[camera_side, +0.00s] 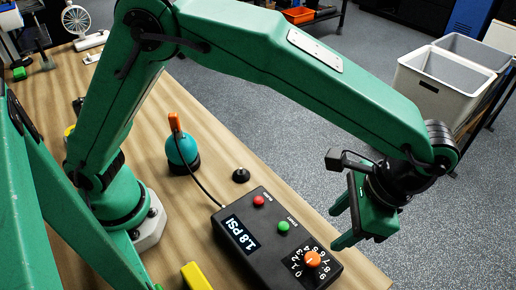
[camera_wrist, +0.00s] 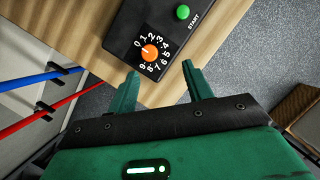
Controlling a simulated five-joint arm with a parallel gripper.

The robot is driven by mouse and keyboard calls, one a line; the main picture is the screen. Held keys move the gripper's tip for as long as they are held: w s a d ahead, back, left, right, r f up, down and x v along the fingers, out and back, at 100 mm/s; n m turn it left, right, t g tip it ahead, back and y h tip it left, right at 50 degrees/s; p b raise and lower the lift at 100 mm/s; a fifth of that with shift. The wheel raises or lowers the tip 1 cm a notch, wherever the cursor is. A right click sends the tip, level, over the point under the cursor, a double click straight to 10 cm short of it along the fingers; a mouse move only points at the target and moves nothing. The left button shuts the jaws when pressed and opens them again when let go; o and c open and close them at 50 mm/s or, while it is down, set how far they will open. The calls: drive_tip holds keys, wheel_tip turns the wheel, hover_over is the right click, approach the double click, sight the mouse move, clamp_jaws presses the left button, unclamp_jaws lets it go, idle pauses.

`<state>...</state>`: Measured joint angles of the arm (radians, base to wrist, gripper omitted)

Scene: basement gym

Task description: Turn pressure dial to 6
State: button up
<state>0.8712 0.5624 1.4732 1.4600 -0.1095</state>
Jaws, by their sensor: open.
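The pressure dial is an orange knob (camera_side: 312,259) on a black numbered plate at the near right end of a black control box (camera_side: 262,213). Its display reads 1.8 PSI. In the wrist view the knob (camera_wrist: 149,53) lies just beyond and between my fingertips, with digits around it; its pointer is too small to read surely. My green gripper (camera_side: 352,240) hangs above and to the right of the dial, near the table edge. Its two fingers (camera_wrist: 160,70) are spread, with nothing between them, and appear apart from the knob.
The box also has a red button (camera_side: 258,201) and a green START button (camera_side: 283,226). A teal bulb with an orange top (camera_side: 182,148) and a small black knob (camera_side: 241,175) stand behind it. A yellow block (camera_side: 195,277) lies to the left. Pale bins (camera_side: 445,90) stand beyond the table.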

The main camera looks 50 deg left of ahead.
sight(313, 257)
drive_tip(key=shift+s+d+f, duration=0.5)
drive_tip(key=shift+d+f, duration=0.2)
drive_tip(key=shift+d, duration=0.1)
drive_tip(key=shift+f, duration=0.1)
drive_tip(key=shift+y, duration=0.3)
drive_tip(key=shift+s+x, duration=0.2)
drive_tip(key=shift+x, duration=3.6)
drive_tip(key=shift+d, duration=0.1)
drive_tip(key=c, duration=1)
